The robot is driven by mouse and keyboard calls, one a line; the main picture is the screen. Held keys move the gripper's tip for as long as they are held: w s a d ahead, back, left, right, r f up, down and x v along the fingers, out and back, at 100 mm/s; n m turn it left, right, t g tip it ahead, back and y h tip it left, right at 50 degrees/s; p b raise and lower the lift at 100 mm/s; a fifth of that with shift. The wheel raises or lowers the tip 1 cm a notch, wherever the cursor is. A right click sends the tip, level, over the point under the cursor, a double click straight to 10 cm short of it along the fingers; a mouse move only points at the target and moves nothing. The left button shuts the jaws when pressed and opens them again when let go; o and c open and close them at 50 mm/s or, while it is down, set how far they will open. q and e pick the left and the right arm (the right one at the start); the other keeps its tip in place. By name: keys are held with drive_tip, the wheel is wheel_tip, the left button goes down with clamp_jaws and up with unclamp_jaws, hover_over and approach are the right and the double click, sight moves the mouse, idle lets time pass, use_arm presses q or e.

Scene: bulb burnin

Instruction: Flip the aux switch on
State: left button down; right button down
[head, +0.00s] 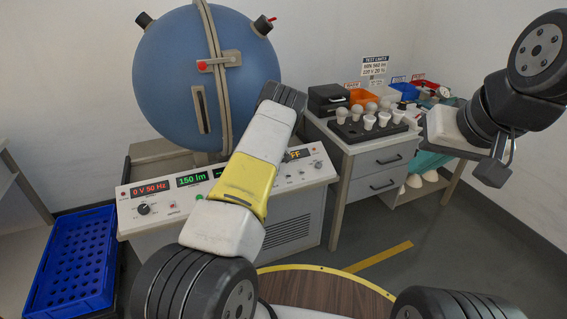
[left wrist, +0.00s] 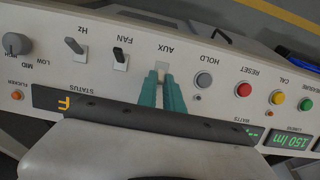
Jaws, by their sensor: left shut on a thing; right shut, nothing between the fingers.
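The aux switch (left wrist: 162,67) is on the control panel (left wrist: 215,62) in the left wrist view, under the printed word AUX; its plate shows, but its lever is hidden between my fingers. My left gripper (left wrist: 162,78) has its teal fingers shut on it. I cannot tell which way the lever stands. In the head view, my left arm crosses the panel (head: 128,222) and hides the switch and the left gripper. My right gripper (head: 497,162) is shut and empty, raised in front of the side bench at the right.
The FAN switch (left wrist: 121,60) and HOLD button (left wrist: 204,80) flank the aux switch closely. A blue sphere (head: 165,75) stands behind the panel. A bench (head: 372,158) at right carries a bulb tray (head: 350,133). A blue crate (head: 65,290) is at lower left.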

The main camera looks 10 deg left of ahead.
use_arm(q)
drive_tip(key=shift+w+a+g+h, duration=0.1)
drive_tip(key=shift+w+g+h, duration=0.1)
drive_tip(key=shift+g+h, duration=0.25)
drive_tip(key=shift+g, duration=0.25)
drive_tip(key=c, duration=1.5)
unclamp_jaws()
drive_tip(key=shift+s+d+r, duration=0.1)
drive_tip(key=shift+s+r, duration=0.05)
drive_tip(key=shift+r, duration=1.15)
drive_tip(key=shift+s+d+r, duration=0.1)
drive_tip(key=shift+r, duration=1.15)
drive_tip(key=shift+s+d+r, duration=0.1)
drive_tip(key=shift+s+r, duration=0.05)
drive_tip(key=shift+r, duration=1.15)
